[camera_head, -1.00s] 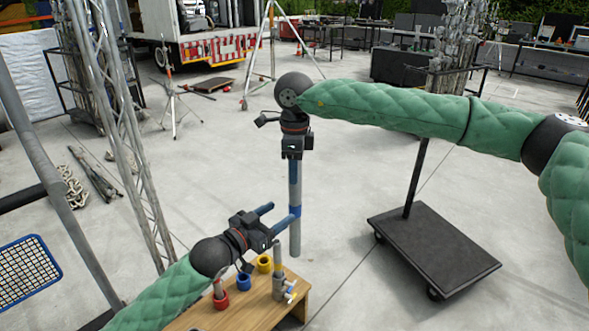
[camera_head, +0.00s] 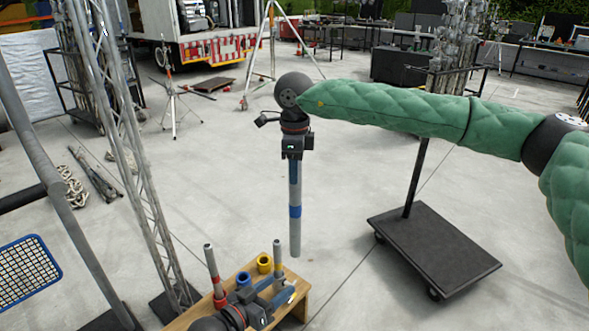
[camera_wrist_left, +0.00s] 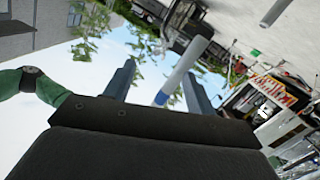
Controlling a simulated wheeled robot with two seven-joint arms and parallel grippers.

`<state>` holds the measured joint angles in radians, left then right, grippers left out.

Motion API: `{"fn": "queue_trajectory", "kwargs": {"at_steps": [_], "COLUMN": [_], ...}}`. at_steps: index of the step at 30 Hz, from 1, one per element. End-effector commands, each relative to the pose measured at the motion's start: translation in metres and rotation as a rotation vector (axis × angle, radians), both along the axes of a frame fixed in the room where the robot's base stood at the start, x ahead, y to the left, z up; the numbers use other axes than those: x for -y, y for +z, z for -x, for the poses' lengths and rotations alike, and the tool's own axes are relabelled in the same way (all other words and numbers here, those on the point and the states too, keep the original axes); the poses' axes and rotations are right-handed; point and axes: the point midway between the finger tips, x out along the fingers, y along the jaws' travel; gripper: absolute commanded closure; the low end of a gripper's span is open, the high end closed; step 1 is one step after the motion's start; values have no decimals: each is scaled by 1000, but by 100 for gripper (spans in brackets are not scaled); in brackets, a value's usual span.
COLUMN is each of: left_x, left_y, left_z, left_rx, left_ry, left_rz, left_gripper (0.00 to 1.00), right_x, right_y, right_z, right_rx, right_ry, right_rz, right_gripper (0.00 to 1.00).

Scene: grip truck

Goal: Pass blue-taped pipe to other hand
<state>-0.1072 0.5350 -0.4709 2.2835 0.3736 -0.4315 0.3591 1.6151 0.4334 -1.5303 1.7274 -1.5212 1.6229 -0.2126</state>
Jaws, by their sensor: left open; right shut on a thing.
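The blue-taped pipe (camera_head: 295,228) hangs upright in the head view, grey with a blue band around its middle. My right gripper (camera_head: 293,163) is shut on its upper end, and the fingers hide that end. My left gripper (camera_head: 282,290) is open and low over the wooden stand, apart from the pipe. In the left wrist view, the pipe (camera_wrist_left: 187,62) shows between the two spread fingers of my left gripper (camera_wrist_left: 160,85), farther off beyond them; its blue band is near the lower end there.
The wooden stand (camera_head: 294,309) holds red, blue and yellow rings (camera_head: 264,264). One grey pipe (camera_head: 211,268) stands in the red ring; another upright piece (camera_head: 278,252) stands beside the yellow one. A black cart (camera_head: 432,250) is at right, a lattice truss (camera_head: 135,160) at left.

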Motion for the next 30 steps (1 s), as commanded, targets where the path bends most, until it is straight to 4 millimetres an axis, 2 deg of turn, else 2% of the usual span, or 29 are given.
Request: {"fn": "queue_trajectory", "kwargs": {"at_steps": [1,6,14,22,30], "left_x": [5,14,15,-1,-29], "left_y": [-11,-37,-83,-131,-156], "left_z": [13,46,100,153,186], "left_rx": [-33,-119,-308,-542,-732], "left_ry": [11,62,174,273,298], "left_rz": [30,102,117,-19,-240], "left_gripper": [44,44,44,44,44], "right_x": [0,0,0,0,0], "right_y": [1,1,1,1,1], "right_z": [0,0,0,0,0], "right_rx": [0,1,0,1,0], "right_ry": [0,0,0,0,0], "right_rz": [0,0,0,0,0], "right_gripper": [100,100,100,100,100]}}
